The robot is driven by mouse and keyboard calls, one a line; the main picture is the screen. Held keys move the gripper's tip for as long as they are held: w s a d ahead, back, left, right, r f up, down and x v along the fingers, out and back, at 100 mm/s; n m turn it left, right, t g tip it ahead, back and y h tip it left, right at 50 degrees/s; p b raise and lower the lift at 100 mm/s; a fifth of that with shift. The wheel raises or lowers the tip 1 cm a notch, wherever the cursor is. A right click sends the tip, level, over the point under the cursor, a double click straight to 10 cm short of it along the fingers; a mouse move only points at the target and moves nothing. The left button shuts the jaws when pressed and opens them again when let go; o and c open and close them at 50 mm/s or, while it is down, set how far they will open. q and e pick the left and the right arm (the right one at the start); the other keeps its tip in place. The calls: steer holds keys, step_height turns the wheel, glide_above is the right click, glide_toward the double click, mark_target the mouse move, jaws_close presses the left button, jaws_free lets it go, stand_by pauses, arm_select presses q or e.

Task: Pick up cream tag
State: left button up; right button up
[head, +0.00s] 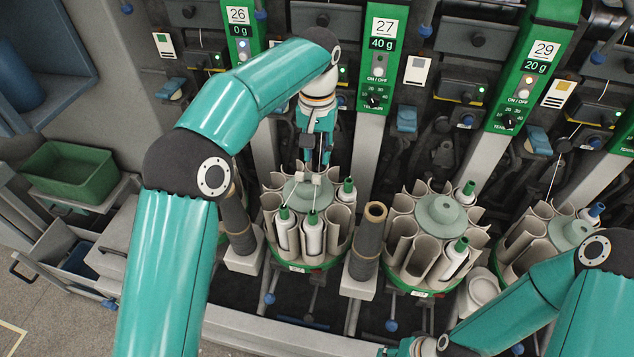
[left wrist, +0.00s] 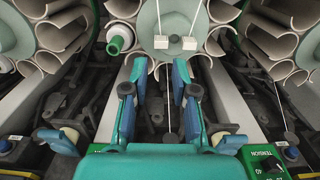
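Two small pale tags hang on thin lines in the left wrist view, a left one (left wrist: 160,42) and a right one (left wrist: 189,43), in front of a round green hub. They also show as small pale blocks (head: 316,178) in the head view, above the left magazine. I cannot tell which one is the cream tag. My left gripper (left wrist: 157,78) is open and empty; its fingertips are just short of the tags, apart from them. In the head view the left gripper (head: 318,150) points down over the magazine. My right gripper (head: 412,348) shows only partly at the bottom edge.
The left magazine (head: 300,265) holds green-topped bobbins (head: 312,236) in pale tubes. A middle magazine (head: 422,290) stands to its right, with a brown cone (head: 367,240) between them. Green posts (head: 384,50) rise behind. A green bin (head: 70,170) lies far left.

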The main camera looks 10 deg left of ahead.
mark_target(316, 176)
arm_select(q)
steer(key=shift+a+f, duration=0.1)
steer(key=shift+f, duration=3.55)
steer(key=c, duration=0.3)
